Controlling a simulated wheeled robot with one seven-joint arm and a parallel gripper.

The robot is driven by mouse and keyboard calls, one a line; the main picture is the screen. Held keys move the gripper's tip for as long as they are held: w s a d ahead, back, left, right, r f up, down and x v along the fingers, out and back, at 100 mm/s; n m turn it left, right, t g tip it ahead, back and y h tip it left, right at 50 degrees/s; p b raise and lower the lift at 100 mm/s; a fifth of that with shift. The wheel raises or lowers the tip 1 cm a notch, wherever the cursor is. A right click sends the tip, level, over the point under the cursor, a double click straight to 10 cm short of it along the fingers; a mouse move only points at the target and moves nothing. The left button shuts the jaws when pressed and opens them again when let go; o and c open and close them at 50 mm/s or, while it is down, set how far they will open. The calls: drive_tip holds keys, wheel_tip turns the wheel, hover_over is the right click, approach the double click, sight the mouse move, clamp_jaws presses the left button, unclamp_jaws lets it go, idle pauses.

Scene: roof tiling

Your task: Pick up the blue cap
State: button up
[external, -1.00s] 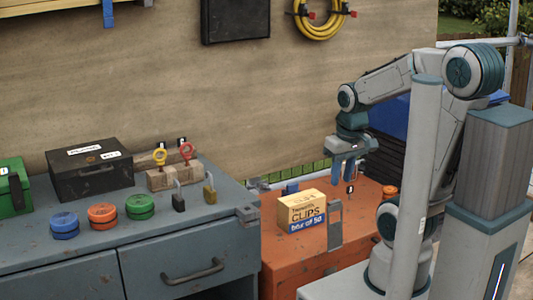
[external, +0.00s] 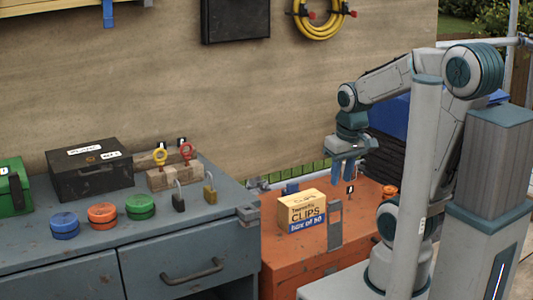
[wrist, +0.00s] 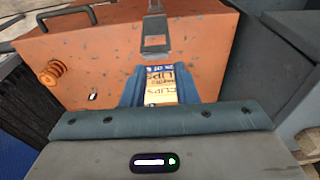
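The blue cap (external: 64,225) is a round, flat, ridged piece on the grey workbench at the left of the external view. It stands to the left of an orange cap (external: 102,216) and a green cap (external: 140,207). My gripper (external: 342,179) is above the orange chest, far to the right of the blue cap, with its blue fingers pointing down. In the wrist view, my gripper (wrist: 160,92) has its fingers apart, with the clips box showing between them below. It holds nothing that I can see. The blue cap is outside the wrist view.
The clips box (external: 302,211) stands on the orange chest (external: 285,258). Two padlocks (external: 210,189) and a wooden block with eye bolts (external: 172,175) are on the workbench, right of the caps. A black box (external: 92,172) and a green case (external: 14,187) stand behind the caps.

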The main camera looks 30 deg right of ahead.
drive_tip(key=o, duration=0.6)
drive_tip(key=shift+o, duration=0.2)
drive_tip(key=n+g, duration=0.2)
drive_tip(key=n, duration=1.5)
hover_over(291, 188)
drive_tip(key=w, duration=0.2)
wheel_tip(291, 188, down, 6)
drive_tip(key=r, duration=0.1)
drive_tip(key=f, duration=0.3)
drive_tip(key=f+b, duration=0.1)
drive_tip(key=f, duration=0.5)
drive_tip(key=shift+d, duration=0.4)
drive_tip(key=shift+s+d+f+b, duration=0.1)
drive_tip(key=shift+f+b, duration=0.25)
drive_tip(key=shift+f, duration=0.9)
drive_tip(key=shift+s+d+f+b, duration=0.1)
drive_tip(key=shift+f+b, duration=0.2)
drive_tip(key=shift+f, duration=0.95)
